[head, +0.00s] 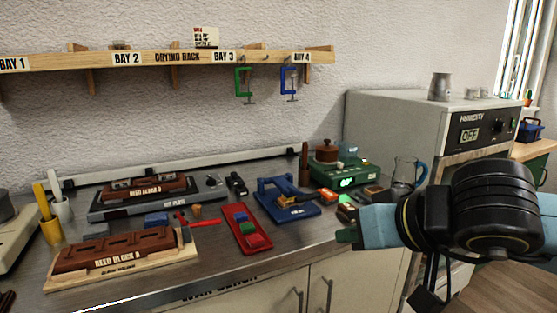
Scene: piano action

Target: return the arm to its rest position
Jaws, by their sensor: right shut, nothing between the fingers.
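My right arm comes in from the right edge, with a big black joint and light blue links. Its right gripper (346,236) points left and hangs over the front right edge of the workbench. The fingers are dark green at the tip, closed together, with nothing between them. It is apart from the objects on the bench. My left gripper is outside the view.
The steel workbench (290,232) holds reed block A (118,250), reed block B on a hot plate (150,208), a red tray (246,232), a blue fixture (288,204), a green scale (345,175) and a glass jug (404,176). A humidity cabinet (400,119) stands behind my right arm.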

